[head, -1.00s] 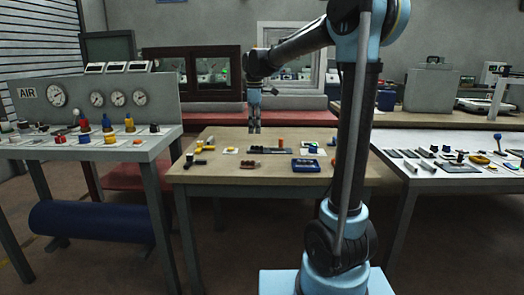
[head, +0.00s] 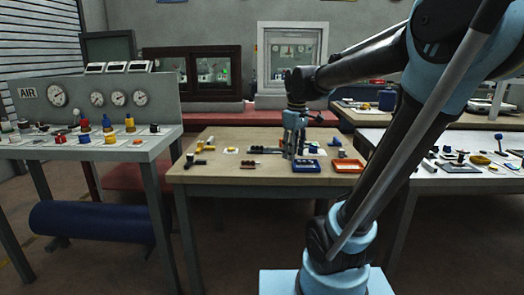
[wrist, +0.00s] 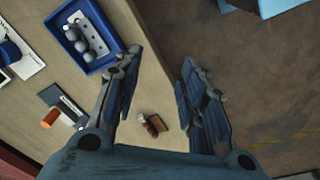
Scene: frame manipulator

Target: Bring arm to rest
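My gripper (head: 293,155) hangs pointing down over the wooden table (head: 225,176), close behind and left of the blue tray (head: 306,166) in the head view. In the wrist view my gripper (wrist: 161,62) has its two fingers well apart with nothing between them. My arm reaches in from the right, bent at the elbow, with the lower link leaning right. The gripper hides part of the tabletop behind it. Whether the fingertips touch anything is too small to tell in the head view.
The blue tray with grey round pieces lies beside the left finger in the wrist view (wrist: 110,52). An orange tray (head: 348,166) and several small parts share the table. A gauge bench (head: 100,151) stands left and a white-topped bench (head: 450,187) right.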

